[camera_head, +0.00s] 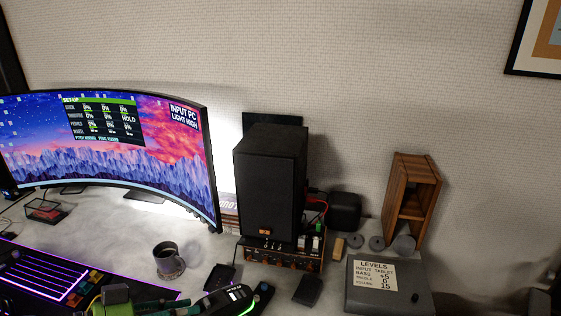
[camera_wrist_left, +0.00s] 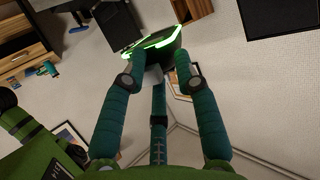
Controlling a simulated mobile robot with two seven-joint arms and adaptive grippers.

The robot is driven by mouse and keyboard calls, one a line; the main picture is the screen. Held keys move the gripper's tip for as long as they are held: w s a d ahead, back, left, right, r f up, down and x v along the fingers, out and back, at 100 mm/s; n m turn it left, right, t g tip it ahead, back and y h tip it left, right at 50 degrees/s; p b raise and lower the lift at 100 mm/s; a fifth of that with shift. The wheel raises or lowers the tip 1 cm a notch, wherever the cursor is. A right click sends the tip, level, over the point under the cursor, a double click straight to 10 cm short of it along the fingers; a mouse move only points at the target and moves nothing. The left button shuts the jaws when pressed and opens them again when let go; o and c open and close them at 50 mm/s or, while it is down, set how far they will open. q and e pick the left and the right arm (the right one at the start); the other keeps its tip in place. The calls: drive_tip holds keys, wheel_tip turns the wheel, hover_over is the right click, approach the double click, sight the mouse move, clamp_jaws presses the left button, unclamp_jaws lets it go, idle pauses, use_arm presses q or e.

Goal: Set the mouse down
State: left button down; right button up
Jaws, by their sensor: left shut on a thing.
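The mouse (camera_head: 228,300) is black with glowing green trim. It shows at the bottom edge of the head view, over the front of the desk. My left gripper (camera_head: 178,304), green and teal, comes in from the left and is shut on the mouse. In the left wrist view the fingers (camera_wrist_left: 155,72) close around the near end of the mouse (camera_wrist_left: 168,48), and its green-lit edge sticks out beyond them. I cannot tell whether the mouse touches the surface below. My right gripper is not in view.
A dark mug (camera_head: 168,262) stands behind the gripper. A lit keyboard (camera_head: 45,280) lies left. A small black tray (camera_head: 220,278) and a dark block (camera_head: 308,290) lie near the mouse. A speaker (camera_head: 270,185), a curved monitor (camera_head: 110,150) and a grey levels box (camera_head: 390,290) stand around.

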use_arm(q)
drive_tip(key=shift+d+r+m, duration=0.3)
drive_tip(key=shift+d, duration=0.15)
drive_tip(key=s+d+r+m+g+h, duration=0.1)
drive_tip(key=d+r+m+g, duration=0.1)
drive_tip(key=d+m+g, duration=0.1)
drive_tip(key=d+r+m+g+h, duration=0.1)
drive_tip(key=d+r+m+g, duration=0.2)
drive_tip(key=d, duration=0.5)
drive_tip(key=m+g, duration=0.1)
drive_tip(key=g, duration=0.1)
drive_tip(key=shift+s+d+r+g, duration=0.3)
drive_tip(key=shift+s+r+g, duration=0.05)
drive_tip(key=shift+s+g, duration=0.05)
